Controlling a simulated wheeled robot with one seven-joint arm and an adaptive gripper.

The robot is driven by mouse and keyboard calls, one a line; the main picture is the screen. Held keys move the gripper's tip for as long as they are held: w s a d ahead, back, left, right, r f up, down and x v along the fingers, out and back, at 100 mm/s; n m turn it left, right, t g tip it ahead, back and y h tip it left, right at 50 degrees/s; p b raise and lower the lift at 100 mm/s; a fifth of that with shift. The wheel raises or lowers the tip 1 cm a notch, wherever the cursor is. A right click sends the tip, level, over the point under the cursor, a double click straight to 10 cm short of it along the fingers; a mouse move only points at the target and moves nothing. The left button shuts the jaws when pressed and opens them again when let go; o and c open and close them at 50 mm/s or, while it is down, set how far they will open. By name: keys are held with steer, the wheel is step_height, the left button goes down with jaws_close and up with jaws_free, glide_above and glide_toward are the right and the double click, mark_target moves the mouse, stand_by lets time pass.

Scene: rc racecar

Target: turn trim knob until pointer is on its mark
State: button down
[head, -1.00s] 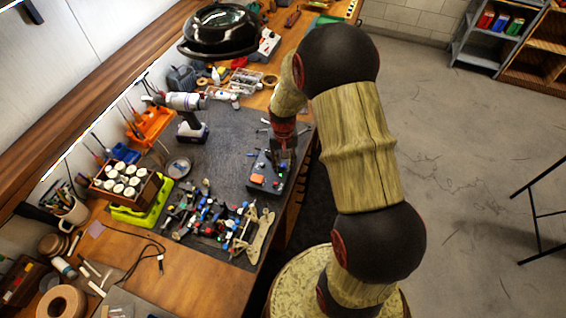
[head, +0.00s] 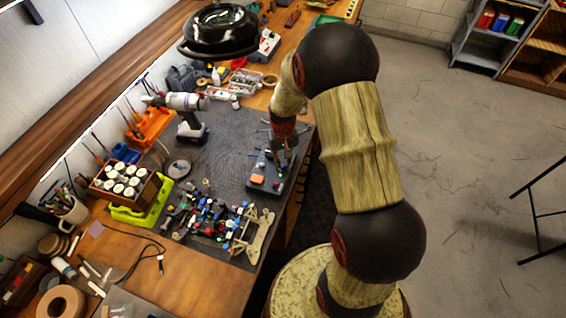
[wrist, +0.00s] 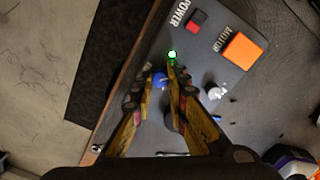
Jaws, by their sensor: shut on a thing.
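The grey control box (head: 263,188) lies on the dark mat near the bench's front edge. In the wrist view the box (wrist: 208,50) carries a small blue knob (wrist: 159,81) between my fingertips. My gripper (wrist: 160,76) is shut on this knob, pointing down onto the box; in the head view my gripper (head: 283,150) is at the box's far end. A green light (wrist: 172,54) glows just beyond the fingertips. The knob's pointer and mark cannot be made out; the fingers partly cover that area.
The box also bears a red POWER switch (wrist: 196,20), an orange MOTOR button (wrist: 240,50) and a white knob-like part (wrist: 216,91). The racecar parts (head: 205,220) lie left of the box, with a drill (head: 188,115) behind. Open floor (head: 450,170) is at right.

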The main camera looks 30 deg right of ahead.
mark_target(283, 165)
steer(key=c, duration=1.7)
jaws_free()
steer(key=shift+c, duration=0.2)
step_height(283, 165, up, 12)
